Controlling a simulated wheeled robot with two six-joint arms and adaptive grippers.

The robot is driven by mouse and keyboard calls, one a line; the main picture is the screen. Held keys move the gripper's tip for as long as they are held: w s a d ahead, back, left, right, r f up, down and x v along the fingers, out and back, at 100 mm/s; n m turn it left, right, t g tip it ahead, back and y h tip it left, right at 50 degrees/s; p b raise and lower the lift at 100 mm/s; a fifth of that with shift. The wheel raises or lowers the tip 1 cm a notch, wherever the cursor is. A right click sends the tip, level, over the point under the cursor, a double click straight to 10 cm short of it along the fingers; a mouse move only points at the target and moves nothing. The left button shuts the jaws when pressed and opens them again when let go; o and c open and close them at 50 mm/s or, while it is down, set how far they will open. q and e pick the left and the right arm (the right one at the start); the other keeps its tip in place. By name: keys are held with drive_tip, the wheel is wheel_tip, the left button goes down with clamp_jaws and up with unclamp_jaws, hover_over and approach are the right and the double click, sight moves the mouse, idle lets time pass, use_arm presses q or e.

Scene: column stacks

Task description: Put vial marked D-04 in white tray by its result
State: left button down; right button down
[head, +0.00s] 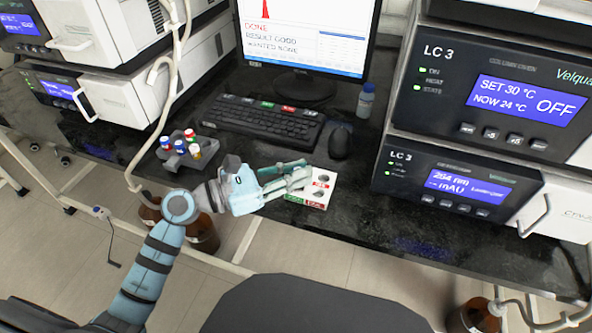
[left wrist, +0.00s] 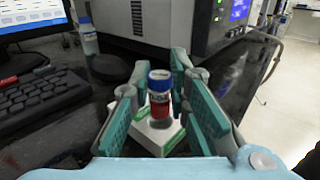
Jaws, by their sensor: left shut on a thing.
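My left gripper (head: 296,178) is over the white tray (head: 328,177) on the black bench. In the left wrist view its teal fingers (left wrist: 162,112) are shut on a vial (left wrist: 159,104) with a blue cap and a red body. The vial is upright; its mark is too small to read. The white tray (left wrist: 150,140) lies below it; I cannot tell whether they touch. In the head view the tray has dark round holes and green and red labels at its front edge. The monitor (head: 300,35) reads "DONE", "RESULT GOOD", "WANTED NONE". My right gripper is out of view.
A grey rack (head: 176,163) with several colour-capped vials stands left of my gripper. A keyboard (head: 262,122), a mouse (head: 340,141) and a blue-capped bottle (head: 365,101) are behind the tray. Instrument stacks (head: 460,185) stand on the right. The bench's front edge is close.

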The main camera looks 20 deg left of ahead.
use_arm(q)
drive_tip(key=shift+f, duration=0.15)
drive_tip(key=shift+f+b, duration=1)
drive_tip(key=shift+b, duration=0.05)
drive_tip(key=c, duration=1.4)
unclamp_jaws()
drive_tip(key=shift+c, duration=0.2)
